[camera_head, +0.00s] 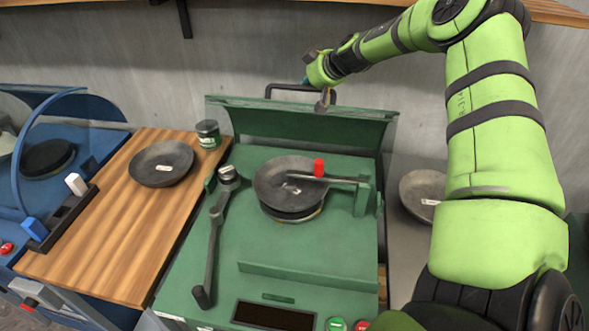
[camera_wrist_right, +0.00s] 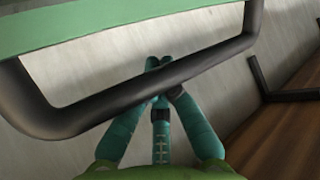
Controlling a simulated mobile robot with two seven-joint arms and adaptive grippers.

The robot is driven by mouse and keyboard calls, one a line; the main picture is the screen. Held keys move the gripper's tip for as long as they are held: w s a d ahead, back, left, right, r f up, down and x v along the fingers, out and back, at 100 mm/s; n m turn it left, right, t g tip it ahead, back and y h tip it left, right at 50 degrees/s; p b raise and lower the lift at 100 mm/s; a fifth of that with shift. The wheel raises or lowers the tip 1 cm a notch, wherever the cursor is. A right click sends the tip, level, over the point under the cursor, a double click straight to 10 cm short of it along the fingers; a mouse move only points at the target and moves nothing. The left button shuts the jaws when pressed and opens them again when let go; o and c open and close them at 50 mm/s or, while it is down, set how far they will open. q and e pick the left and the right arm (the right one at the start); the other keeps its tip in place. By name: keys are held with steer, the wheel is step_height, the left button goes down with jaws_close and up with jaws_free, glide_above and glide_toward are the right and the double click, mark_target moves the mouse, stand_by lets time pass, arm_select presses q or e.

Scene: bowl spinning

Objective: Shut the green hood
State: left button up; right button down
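The green hood (camera_head: 300,122) is raised at the back of the green cooking unit, its panel standing up. A black bar handle (camera_head: 284,87) is fixed along its top edge. My right gripper (camera_head: 315,94) is at the right end of this handle. In the right wrist view its teal fingers (camera_wrist_right: 158,75) draw together at the black bar handle (camera_wrist_right: 105,107), which crosses in front of part of them. The fingertips show beyond the bar, but I cannot tell whether they grip it. The green hood edge (camera_wrist_right: 110,25) fills the top left there. My left gripper is not in view.
A dark pan (camera_head: 284,185) sits on the green unit's burner, with a red piece (camera_head: 319,168) above its right side. A green can (camera_head: 208,134) and another pan (camera_head: 163,164) stand on the wooden counter (camera_head: 120,232). A wooden shelf (camera_head: 553,10) is above.

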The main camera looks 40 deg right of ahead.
steer(key=shift+s+a+f, duration=0.1)
steer(key=shift+s+f, duration=0.05)
steer(key=shift+f, duration=0.15)
